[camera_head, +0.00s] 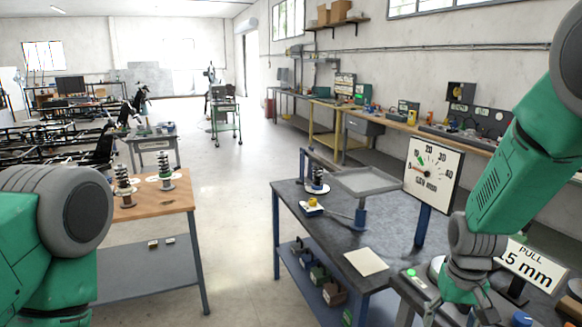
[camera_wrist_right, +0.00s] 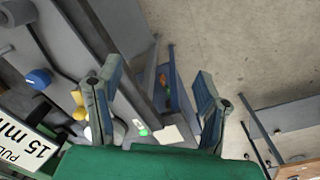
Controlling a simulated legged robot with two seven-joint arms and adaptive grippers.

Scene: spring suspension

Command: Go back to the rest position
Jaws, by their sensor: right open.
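My right arm comes down from the upper right in the head view, over the test bench at the lower right. Its gripper shows in the right wrist view (camera_wrist_right: 157,80), with two fingers spread wide and nothing between them. The dark bench edge and the floor lie beyond the fingers. My left arm shows only as a green and grey part at the lower left of the head view; its gripper is out of frame. Two spring units, one at left (camera_head: 123,186) and one at right (camera_head: 165,171), stand upright on the wooden-top table (camera_head: 150,205).
A dark bench (camera_head: 300,215) carries a grey tray (camera_head: 366,181) on a post, another spring piece (camera_head: 317,181) and a white sheet (camera_head: 365,262). A dial gauge (camera_head: 433,172) and a PULL sign (camera_head: 535,265) stand close to my right arm. Floor between the tables is clear.

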